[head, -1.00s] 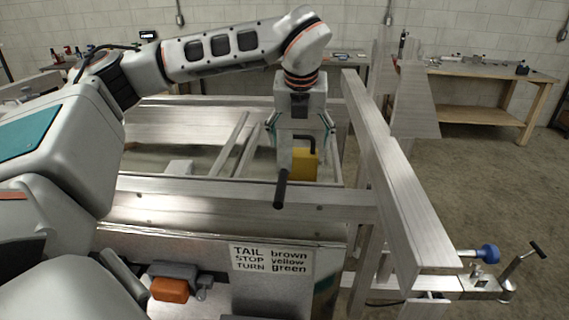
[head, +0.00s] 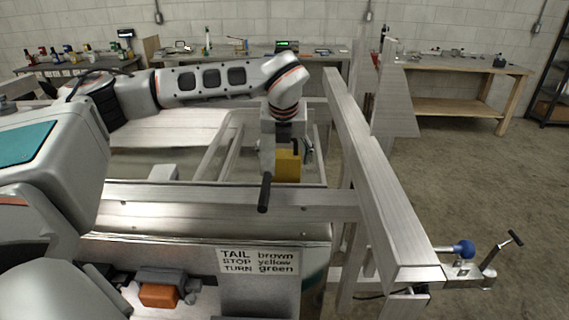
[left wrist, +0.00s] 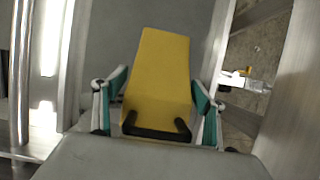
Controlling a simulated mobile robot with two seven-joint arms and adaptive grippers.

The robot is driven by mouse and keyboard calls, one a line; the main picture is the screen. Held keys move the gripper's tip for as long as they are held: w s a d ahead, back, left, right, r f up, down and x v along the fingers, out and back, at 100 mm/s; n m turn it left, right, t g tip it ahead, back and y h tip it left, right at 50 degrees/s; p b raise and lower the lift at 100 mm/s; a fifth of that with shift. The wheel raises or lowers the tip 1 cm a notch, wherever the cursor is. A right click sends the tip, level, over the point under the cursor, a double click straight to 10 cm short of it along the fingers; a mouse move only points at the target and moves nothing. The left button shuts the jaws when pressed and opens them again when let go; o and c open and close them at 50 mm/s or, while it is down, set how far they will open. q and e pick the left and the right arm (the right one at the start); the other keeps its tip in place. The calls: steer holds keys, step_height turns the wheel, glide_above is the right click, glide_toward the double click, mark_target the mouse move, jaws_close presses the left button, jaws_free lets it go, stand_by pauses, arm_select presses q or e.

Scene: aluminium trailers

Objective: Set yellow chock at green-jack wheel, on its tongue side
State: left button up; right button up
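The yellow chock (head: 287,167), a wedge with a black handle, hangs in my left gripper (head: 283,146) above the open aluminium trailer frame. No wheel and no green jack can be made out in either view. A trailer tongue (head: 435,272) with a blue knob (head: 463,250) and a black-handled crank is at the lower right. My right gripper is not in view.
A long aluminium beam (head: 385,190) runs just right of the gripper, and a cross rail (head: 225,201) lies in front of it. A sign (head: 257,262) reads tail brown, stop yellow, turn green. Workbenches (head: 450,90) line the back wall. Floor at right is clear.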

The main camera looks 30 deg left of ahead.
arm_select(q)
steer(key=c, duration=1.1)
steer(key=shift+r, duration=0.1)
steer(key=shift+c, duration=1.1)
steer(key=shift+r, duration=0.1)
